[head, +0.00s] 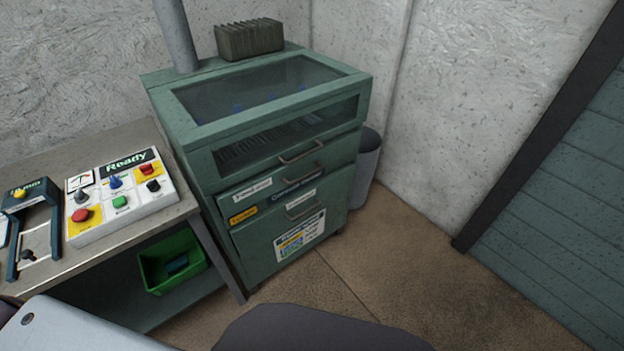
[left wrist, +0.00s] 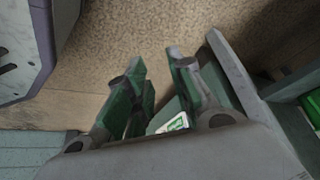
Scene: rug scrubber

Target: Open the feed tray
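The green machine cabinet (head: 290,130) stands against the wall in the head view. It has a clear-windowed top and several front panels or drawers with bar handles. The upper handle (head: 302,154), middle handle (head: 306,177) and lower handle (head: 303,209) are visible. The drawer fronts look shut; a white label (head: 253,190) is too small to read surely. My left gripper (left wrist: 157,65) shows only in the left wrist view, its fingers apart and nothing between them, over brown floor. It is away from the handles. My right gripper is not in view.
A workbench (head: 120,135) at left carries a control box (head: 122,195) with coloured buttons and a "Ready" sign. A green bin (head: 172,262) sits on the shelf below. A grey cylinder (head: 366,165) stands beside the cabinet. The brown floor (head: 370,255) in front is clear.

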